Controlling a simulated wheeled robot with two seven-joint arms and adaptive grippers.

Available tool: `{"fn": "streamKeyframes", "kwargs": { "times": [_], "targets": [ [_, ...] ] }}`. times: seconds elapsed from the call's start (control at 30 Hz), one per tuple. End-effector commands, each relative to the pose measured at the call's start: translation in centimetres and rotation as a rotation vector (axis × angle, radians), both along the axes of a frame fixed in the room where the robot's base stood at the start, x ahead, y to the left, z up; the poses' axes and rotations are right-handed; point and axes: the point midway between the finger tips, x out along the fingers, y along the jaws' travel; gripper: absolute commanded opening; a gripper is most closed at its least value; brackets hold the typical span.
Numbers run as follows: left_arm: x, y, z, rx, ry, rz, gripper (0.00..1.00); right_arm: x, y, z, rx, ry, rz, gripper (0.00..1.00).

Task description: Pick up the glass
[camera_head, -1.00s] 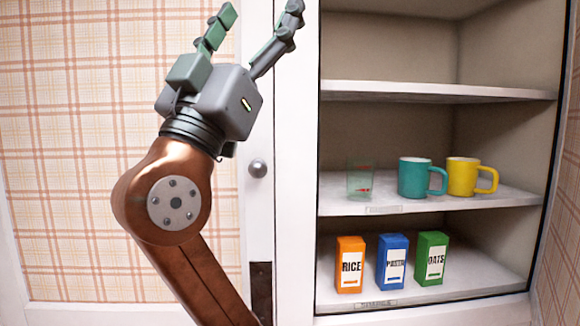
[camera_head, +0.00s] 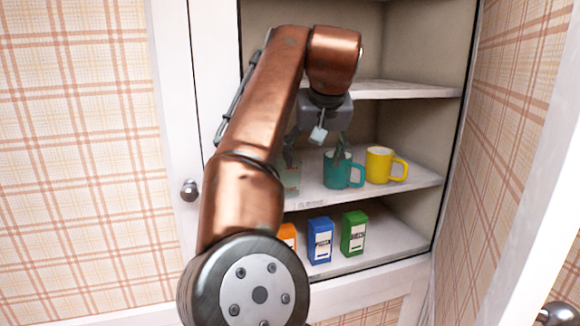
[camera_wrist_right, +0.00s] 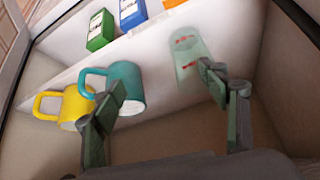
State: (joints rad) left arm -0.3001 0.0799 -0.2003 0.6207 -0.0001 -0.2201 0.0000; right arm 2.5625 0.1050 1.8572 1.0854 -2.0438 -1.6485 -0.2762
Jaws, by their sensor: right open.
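The clear glass (camera_head: 291,182) with small red marks stands on the middle shelf, partly hidden by my right arm. In the right wrist view the glass (camera_wrist_right: 186,52) shows blurred, beyond the finger at right and not between the fingers. My right gripper (camera_head: 315,153) is open and empty, pointing down inside the cupboard above the middle shelf. In the wrist view its fingertips (camera_wrist_right: 160,82) spread apart, one overlapping the teal mug and one near the glass. I cannot tell whether either touches. My left gripper is out of view.
A teal mug (camera_head: 338,172) stands right of the glass, with a yellow mug (camera_head: 380,164) beyond it. Orange, blue (camera_head: 320,240) and green (camera_head: 354,233) boxes stand on the shelf below. The upper shelf (camera_head: 410,90) is close to my wrist.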

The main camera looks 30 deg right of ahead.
Motion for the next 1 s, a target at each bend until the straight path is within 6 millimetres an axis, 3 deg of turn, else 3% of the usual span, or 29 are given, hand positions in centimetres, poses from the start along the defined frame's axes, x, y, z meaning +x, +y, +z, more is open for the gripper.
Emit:
{"fn": "streamKeyframes", "kwargs": {
  "times": [0.1,0.3,1.0],
  "targets": [
    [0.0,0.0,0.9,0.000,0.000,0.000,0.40,1.8,1.7,0.1,-0.008,0.012,0.139,0.68],
    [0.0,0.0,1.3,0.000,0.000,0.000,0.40,3.2,2.8,-0.5,-0.016,0.018,0.232,0.68],
    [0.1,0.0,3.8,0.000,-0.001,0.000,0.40,7.1,2.1,-6.6,-0.016,0.018,0.232,0.68]
  ]
}}
